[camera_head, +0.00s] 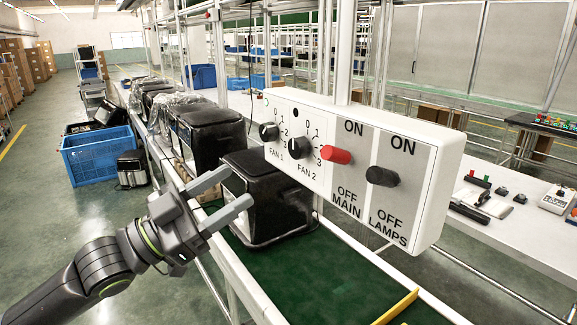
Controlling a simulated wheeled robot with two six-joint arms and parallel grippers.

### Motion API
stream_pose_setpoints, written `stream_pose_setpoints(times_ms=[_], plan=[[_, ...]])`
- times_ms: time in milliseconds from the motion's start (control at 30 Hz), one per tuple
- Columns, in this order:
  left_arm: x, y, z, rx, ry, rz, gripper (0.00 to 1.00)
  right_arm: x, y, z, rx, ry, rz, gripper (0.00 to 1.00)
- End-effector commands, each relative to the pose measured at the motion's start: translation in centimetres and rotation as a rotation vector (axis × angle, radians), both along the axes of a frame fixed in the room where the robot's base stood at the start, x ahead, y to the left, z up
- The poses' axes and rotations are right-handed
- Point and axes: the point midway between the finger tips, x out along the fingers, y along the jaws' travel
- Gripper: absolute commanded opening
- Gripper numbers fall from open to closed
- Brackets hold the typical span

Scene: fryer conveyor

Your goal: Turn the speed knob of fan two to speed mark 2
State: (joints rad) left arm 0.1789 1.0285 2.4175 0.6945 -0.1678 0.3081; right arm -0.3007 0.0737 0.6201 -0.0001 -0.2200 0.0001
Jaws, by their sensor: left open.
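A white control box (440,150) hangs at the upper middle right, with its labelled face turned toward the left. The black fan two knob (300,147) sits above the label FAN 2, with marks 0 to 3 around it. Its pointer is too small to read surely. The black fan one knob (269,132) is to its left. My left gripper (239,187) is open and empty, below and left of both fan knobs and apart from the panel. Its two grey fingers point up and right, in front of a black fryer. My right gripper is not in view.
A red MAIN knob (336,155) and a dark LAMPS knob (382,177) are right of fan two. Black fryers (210,132) stand along the green conveyor (300,275) below the panel. Blue crates (97,157) are on the floor at left. A white workbench (520,225) is at right.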

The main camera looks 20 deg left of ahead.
Motion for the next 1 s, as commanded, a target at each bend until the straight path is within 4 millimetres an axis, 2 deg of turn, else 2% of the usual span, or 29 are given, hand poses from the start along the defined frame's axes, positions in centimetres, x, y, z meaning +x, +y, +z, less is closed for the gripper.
stream_pose_setpoints(times_ms=[33,400,667,1000], plan=[[0.2,-0.2,-0.1,-0.004,-0.006,-0.001,0.55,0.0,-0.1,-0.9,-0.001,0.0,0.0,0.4],[2.0,-2.0,0.9,-0.003,-0.005,-0.003,0.55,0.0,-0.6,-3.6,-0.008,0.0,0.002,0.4],[3.9,-3.9,2.2,-0.007,-0.004,-0.005,0.55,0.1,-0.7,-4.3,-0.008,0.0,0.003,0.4],[6.5,-6.3,3.7,-0.006,-0.001,-0.003,0.55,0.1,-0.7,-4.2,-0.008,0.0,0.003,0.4]])
